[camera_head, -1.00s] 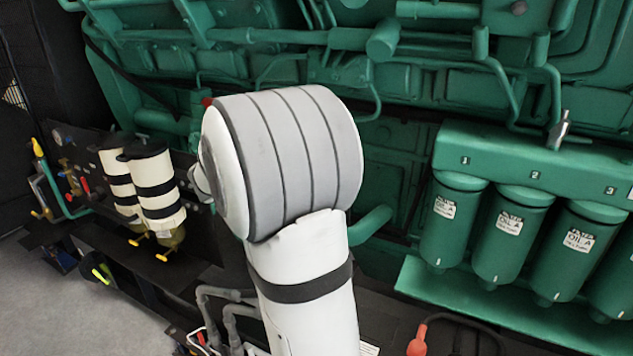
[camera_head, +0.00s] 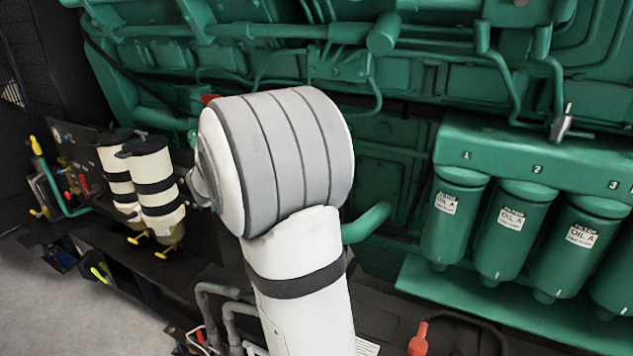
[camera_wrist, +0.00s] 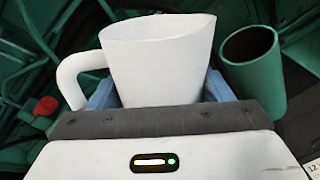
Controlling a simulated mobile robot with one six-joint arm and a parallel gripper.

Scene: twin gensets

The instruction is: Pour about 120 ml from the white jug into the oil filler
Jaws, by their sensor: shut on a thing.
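The white jug (camera_wrist: 158,50) is in the wrist view, with its handle on the left and its rim at the top. My gripper (camera_wrist: 160,92) is shut on the jug, with blue fingers at both sides of its body. The jug looks nearly upright, and its contents are not visible. A green tube with a dark open mouth, seemingly the oil filler (camera_wrist: 258,75), stands just right of the jug, apart from it in the picture. In the head view my arm hides the gripper and jug.
Green oil filters (camera_head: 452,220) hang in a row at the right of the head view. Black-and-white banded canisters (camera_head: 157,190) stand at the left. The green engine (camera_head: 400,95) fills the background. A red knob (camera_wrist: 46,105) shows left of the jug.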

